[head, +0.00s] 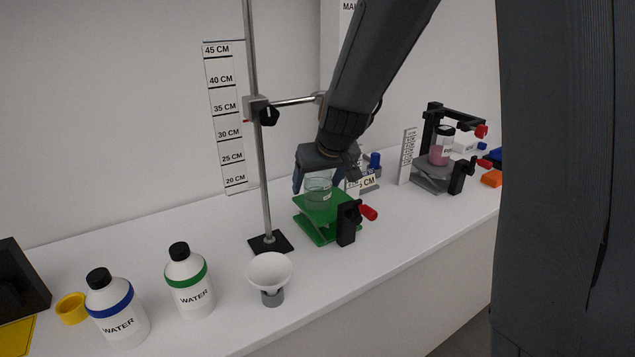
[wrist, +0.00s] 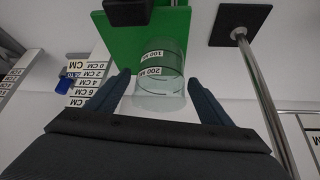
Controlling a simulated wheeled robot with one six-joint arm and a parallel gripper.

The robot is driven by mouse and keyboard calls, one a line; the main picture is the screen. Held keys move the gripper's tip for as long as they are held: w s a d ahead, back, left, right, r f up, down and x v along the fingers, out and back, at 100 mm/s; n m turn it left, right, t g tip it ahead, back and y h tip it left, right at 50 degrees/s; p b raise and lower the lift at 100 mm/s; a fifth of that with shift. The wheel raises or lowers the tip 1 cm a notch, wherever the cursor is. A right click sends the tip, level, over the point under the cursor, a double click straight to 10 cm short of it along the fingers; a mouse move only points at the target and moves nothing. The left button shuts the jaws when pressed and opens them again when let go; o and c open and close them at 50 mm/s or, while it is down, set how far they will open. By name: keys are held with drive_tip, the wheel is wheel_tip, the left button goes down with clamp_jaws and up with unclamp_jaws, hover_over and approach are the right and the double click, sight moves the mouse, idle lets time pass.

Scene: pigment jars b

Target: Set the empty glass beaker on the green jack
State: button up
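The clear glass beaker (head: 318,193) stands upright on the top plate of the green jack (head: 327,229). In the wrist view the beaker (wrist: 160,92) looks empty, with its labelled side visible, and the green plate (wrist: 118,42) is under it. My gripper (head: 319,186) is over the jack, fingers pointing down on either side of the beaker. In the wrist view the fingers of my gripper (wrist: 159,77) straddle the glass, with a narrow gap at the left and a slimmer one at the right, so it looks open. The gripper partly hides the beaker's rim in the head view.
A stand rod (head: 262,150) with a clamp rises just left of the jack. The jack's red knob (head: 369,212) sticks out at the right. A white funnel (head: 269,271) and two water bottles (head: 190,285) stand in front left. Another jack (head: 433,175) bears a pink jar.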

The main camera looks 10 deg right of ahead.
drive_tip(key=shift+r, duration=0.1)
drive_tip(key=shift+s+r, duration=0.1)
drive_tip(key=shift+r, duration=0.2)
drive_tip(key=v, duration=1.1)
drive_tip(key=shift+s+r, duration=0.15)
drive_tip(key=shift+r, duration=0.05)
